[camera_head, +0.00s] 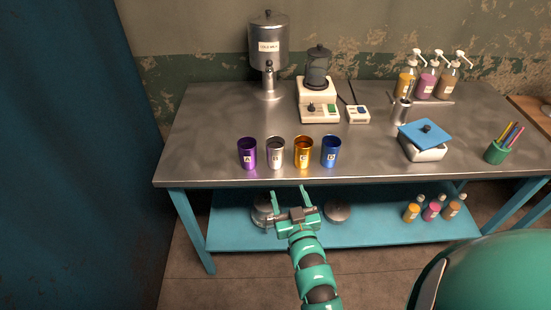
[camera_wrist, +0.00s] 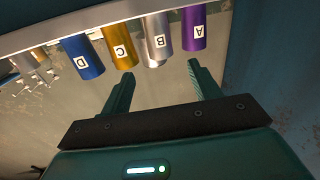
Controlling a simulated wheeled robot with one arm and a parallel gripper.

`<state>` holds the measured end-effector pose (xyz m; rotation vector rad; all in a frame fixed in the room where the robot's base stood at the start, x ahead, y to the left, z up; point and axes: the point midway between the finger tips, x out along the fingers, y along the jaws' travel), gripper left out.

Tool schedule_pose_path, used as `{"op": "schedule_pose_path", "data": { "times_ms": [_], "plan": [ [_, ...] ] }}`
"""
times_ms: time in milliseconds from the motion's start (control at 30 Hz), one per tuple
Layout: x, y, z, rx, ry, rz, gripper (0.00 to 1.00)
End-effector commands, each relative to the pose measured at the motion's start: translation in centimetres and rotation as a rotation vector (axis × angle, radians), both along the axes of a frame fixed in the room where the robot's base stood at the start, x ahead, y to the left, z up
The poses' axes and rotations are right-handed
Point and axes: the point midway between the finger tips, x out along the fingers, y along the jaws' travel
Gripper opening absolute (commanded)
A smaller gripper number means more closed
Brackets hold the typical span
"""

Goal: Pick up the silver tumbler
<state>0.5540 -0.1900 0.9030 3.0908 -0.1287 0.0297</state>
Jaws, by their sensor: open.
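The silver tumbler (camera_head: 276,153) stands upright near the front edge of the metal table, between a purple tumbler (camera_head: 247,153) and a gold tumbler (camera_head: 303,152). In the wrist view the silver tumbler (camera_wrist: 157,42), labelled B, shows just beyond the fingertips, roughly between their lines. My gripper (camera_head: 289,194) is open and empty, in front of the table edge and apart from the tumblers. Its two green fingers also show in the wrist view (camera_wrist: 161,70).
A blue tumbler (camera_head: 330,151) stands right of the gold one. Behind are a milk dispenser (camera_head: 268,45), a blender-like machine (camera_head: 318,95) and a blue-lidded box (camera_head: 424,142). Below is a blue shelf (camera_head: 385,232) with small bottles. The tabletop left of the purple tumbler is clear.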

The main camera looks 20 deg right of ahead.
Motion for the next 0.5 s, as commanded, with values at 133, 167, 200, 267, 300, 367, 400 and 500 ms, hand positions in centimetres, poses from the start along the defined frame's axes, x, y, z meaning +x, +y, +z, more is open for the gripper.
{"op": "schedule_pose_path", "data": {
  "times_ms": [133, 167, 200, 267, 300, 367, 400, 500],
  "plan": [
    [0.5, -0.1, -0.3, 0.002, 0.023, -0.001, 0.62],
    [0.8, -0.2, -0.2, 0.002, 0.023, -0.001, 0.62],
    [1.3, -0.2, -0.1, 0.002, 0.021, -0.002, 0.62],
    [2.2, -0.3, 0.0, 0.003, 0.020, -0.003, 0.62],
    [2.7, -0.4, 0.0, 0.003, 0.021, -0.003, 0.62],
    [3.6, -0.4, -0.2, 0.004, 0.024, -0.001, 0.62],
    [4.2, -0.5, -0.1, 0.004, 0.023, -0.001, 0.62],
    [5.6, -0.6, 0.0, 0.003, 0.021, -0.002, 0.62]
  ]
}}
